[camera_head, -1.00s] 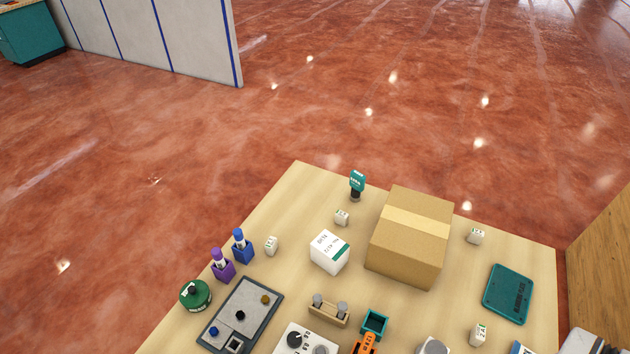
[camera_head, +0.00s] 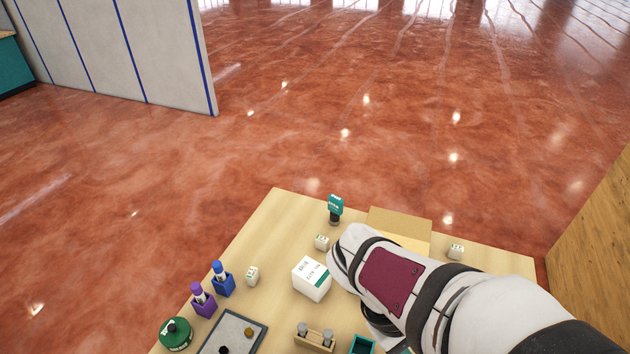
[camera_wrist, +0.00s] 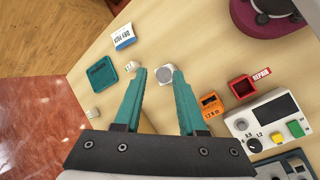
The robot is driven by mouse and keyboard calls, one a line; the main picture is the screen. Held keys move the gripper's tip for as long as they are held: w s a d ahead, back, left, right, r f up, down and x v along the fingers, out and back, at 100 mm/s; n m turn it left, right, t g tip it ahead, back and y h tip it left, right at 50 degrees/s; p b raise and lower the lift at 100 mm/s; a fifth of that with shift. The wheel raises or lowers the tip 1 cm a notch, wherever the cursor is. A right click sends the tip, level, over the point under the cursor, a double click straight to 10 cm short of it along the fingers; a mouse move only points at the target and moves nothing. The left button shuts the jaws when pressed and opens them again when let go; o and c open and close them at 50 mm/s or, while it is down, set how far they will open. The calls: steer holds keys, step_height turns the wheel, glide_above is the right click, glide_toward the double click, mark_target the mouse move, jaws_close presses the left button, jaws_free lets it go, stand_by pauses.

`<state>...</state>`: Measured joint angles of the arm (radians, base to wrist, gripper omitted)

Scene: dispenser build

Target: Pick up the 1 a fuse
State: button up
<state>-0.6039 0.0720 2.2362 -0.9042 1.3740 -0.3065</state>
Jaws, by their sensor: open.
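Several small white blocks with dark print stand on the table; the print is too small to read, so I cannot tell which is the 1 A fuse. In the head view one is at the left (camera_head: 252,276), one at the back (camera_head: 322,242) and one at the right (camera_head: 456,251). The wrist view shows one near my left fingertip (camera_wrist: 130,67) and one near the table edge (camera_wrist: 93,114). My gripper (camera_wrist: 159,76) is open, with nothing held between its teal fingers. A grey round-topped thing (camera_wrist: 165,73) shows between the fingertips, apparently below them.
My arm covers much of the cardboard box (camera_head: 400,217). A white carton (camera_head: 311,279), wooden holder (camera_head: 315,337), purple (camera_head: 203,300) and blue (camera_head: 223,279) holders stand left. The wrist view shows a teal tray (camera_wrist: 102,72), red bin (camera_wrist: 243,86), orange block (camera_wrist: 210,104) and control panel (camera_wrist: 265,120).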

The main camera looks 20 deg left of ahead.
steer(key=w+a+f+n+t+h, duration=0.1)
steer(key=w+a+f+n+t, duration=0.2)
steer(key=w+a+n+t, duration=0.4)
steer(key=n+t+y, duration=0.6)
steer(key=n+y, duration=0.3)
steer(key=n, duration=1.2)
glide_toward(249, 280)
steer(key=x, duration=1.2)
jaws_close()
